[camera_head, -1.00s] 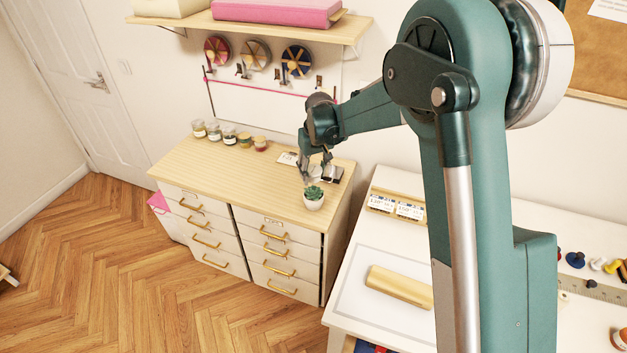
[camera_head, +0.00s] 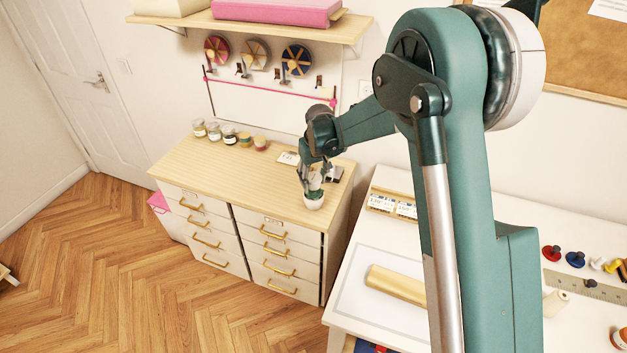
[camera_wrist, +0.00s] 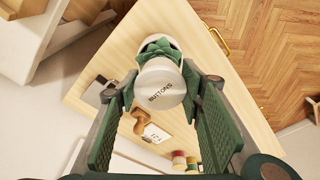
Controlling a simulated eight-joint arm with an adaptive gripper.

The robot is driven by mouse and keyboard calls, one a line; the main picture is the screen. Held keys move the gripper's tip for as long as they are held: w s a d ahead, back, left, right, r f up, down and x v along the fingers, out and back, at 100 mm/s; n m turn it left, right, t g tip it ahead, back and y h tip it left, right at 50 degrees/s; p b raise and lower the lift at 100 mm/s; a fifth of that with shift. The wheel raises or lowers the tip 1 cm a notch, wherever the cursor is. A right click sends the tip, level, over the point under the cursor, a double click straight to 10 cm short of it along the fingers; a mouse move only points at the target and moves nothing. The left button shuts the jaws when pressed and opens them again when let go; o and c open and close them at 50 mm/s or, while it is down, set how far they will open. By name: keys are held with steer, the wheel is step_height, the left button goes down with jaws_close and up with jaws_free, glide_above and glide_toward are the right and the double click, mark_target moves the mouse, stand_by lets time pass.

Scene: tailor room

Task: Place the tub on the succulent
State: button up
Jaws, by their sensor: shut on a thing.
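The tub is white with "BUTTONS" on its lid; in the wrist view the tub (camera_wrist: 161,92) sits between the fingers of my gripper (camera_wrist: 162,100), which is shut on it. The succulent (camera_wrist: 160,48), green in a white pot, is right beside the tub in that view, partly covered by it. In the head view the succulent's pot (camera_head: 314,202) stands near the front right edge of the cabinet top. My gripper (camera_head: 312,184) is just above the plant there, hiding most of its leaves. I cannot tell whether tub and leaves touch.
Several small jars (camera_head: 229,135) stand along the back left of the wooden cabinet top (camera_head: 225,165). A white card (camera_head: 288,158) and a dark object (camera_head: 334,174) lie near my gripper. The cabinet's left and middle top is clear. A white table stands at right.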

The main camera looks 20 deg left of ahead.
mark_target(316, 180)
steer(key=o, duration=0.9)
steer(key=shift+r, duration=0.2)
steer(key=r, duration=0.8)
steer(key=s+d+r, duration=0.1)
steer(key=r, duration=0.2)
steer(key=shift+s+d+r, duration=0.1)
steer(key=shift+r, duration=0.3)
